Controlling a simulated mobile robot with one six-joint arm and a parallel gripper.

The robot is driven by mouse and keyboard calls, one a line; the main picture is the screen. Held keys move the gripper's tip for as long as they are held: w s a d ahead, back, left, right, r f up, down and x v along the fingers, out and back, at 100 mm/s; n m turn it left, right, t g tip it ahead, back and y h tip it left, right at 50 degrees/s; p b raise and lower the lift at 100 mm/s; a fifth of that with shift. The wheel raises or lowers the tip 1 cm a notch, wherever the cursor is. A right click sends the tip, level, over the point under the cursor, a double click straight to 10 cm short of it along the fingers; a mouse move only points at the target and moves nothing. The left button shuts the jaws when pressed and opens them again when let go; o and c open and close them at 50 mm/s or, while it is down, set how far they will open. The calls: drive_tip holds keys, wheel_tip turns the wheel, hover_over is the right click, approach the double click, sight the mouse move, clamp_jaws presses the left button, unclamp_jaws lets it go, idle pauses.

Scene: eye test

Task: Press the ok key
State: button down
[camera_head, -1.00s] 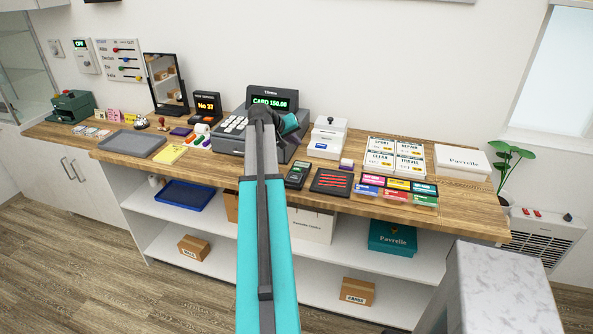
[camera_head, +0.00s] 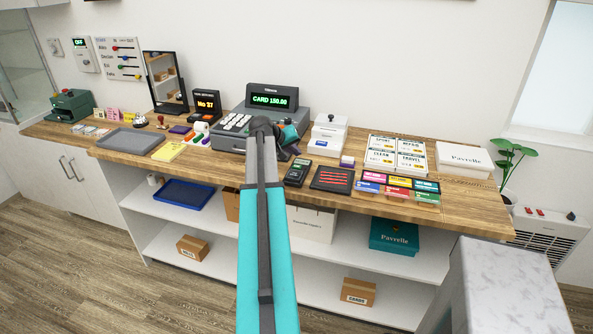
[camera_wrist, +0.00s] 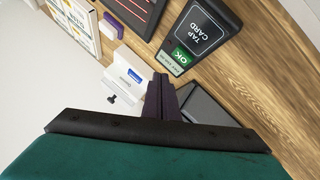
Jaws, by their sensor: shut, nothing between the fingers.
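The green OK key (camera_wrist: 180,57) sits on a dark card terminal (camera_wrist: 207,27) that reads TAP CARD in the wrist view. In the head view the terminal (camera_head: 297,173) lies on the counter, in front of the cash register. My gripper (camera_wrist: 160,82) is shut and empty, its dark fingertips close below the OK key in the wrist picture, with a small gap in the picture. In the head view my gripper (camera_head: 293,151) is just behind the terminal's far end. Its height above the terminal is hard to tell.
The cash register (camera_head: 232,138) with a CARD 150.00 display (camera_head: 271,100) stands behind my gripper. A white box (camera_head: 328,137) with a black knob is close on the right. A dark tray with red lines (camera_head: 331,180) lies right of the terminal.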

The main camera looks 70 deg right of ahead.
sight(295, 167)
drive_tip(key=shift+f+b, duration=0.7)
drive_tip(key=shift+f, duration=0.85)
drive_tip(key=shift+f+b, duration=0.55)
drive_tip(key=shift+f, duration=0.2)
idle(1.9)
drive_tip(key=shift+r, duration=0.15)
drive_tip(key=shift+r+p, duration=0.4)
drive_tip(key=shift+r, duration=0.25)
drive_tip(key=shift+r, duration=0.15)
drive_tip(key=shift+r+p, duration=1.15)
drive_tip(key=shift+r, duration=1.2)
